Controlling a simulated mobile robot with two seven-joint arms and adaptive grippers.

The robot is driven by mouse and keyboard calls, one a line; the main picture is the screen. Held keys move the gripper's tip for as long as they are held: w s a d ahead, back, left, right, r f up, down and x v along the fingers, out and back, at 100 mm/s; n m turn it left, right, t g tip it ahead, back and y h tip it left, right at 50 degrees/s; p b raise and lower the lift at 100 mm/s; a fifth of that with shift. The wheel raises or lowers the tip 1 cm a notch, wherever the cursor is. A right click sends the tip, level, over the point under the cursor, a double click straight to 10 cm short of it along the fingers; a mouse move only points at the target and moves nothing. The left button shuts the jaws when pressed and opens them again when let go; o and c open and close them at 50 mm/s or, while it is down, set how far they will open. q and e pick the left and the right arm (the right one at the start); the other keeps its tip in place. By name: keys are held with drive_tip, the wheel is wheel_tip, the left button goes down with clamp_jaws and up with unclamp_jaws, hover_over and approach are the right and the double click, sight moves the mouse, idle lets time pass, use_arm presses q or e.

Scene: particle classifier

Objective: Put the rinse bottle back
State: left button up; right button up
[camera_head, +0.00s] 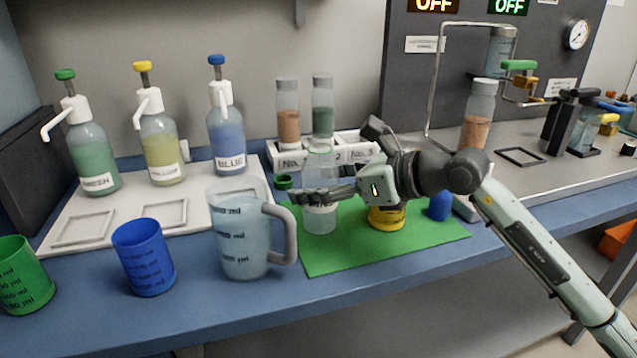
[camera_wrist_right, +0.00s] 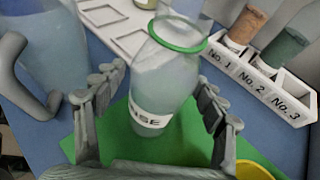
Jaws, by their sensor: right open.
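The rinse bottle (camera_head: 320,219) is clear with pale contents and stands on the green mat (camera_head: 440,236). In the wrist view the bottle (camera_wrist_right: 165,90) shows a white label ending in "SE" and a green ring near its neck. My right gripper (camera_head: 318,195) is open around the bottle, its fingers low on the body. In the wrist view the right gripper (camera_wrist_right: 155,115) has one finger on each side, with a visible gap on the left; contact on the right is unclear. In the head view the fingers hide part of the bottle. My left gripper is not in view.
A measuring jug (camera_head: 240,240) stands close left of the bottle, its handle near the mat. A yellow container (camera_head: 387,219) sits right of it. A numbered white rack (camera_head: 290,159) stands behind. Pump bottles and empty square frames (camera_head: 82,228) occupy the white tray (camera_head: 200,219) on the left.

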drive_tip(key=v, duration=0.2)
drive_tip(key=shift+d+b, duration=0.3)
drive_tip(key=shift+b, duration=0.05)
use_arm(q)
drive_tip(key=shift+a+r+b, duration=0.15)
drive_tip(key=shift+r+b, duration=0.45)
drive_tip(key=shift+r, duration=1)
use_arm(e)
drive_tip(key=v, duration=0.9)
drive_tip(key=shift+s+r, duration=0.2)
drive_tip(key=shift+s, duration=0.1)
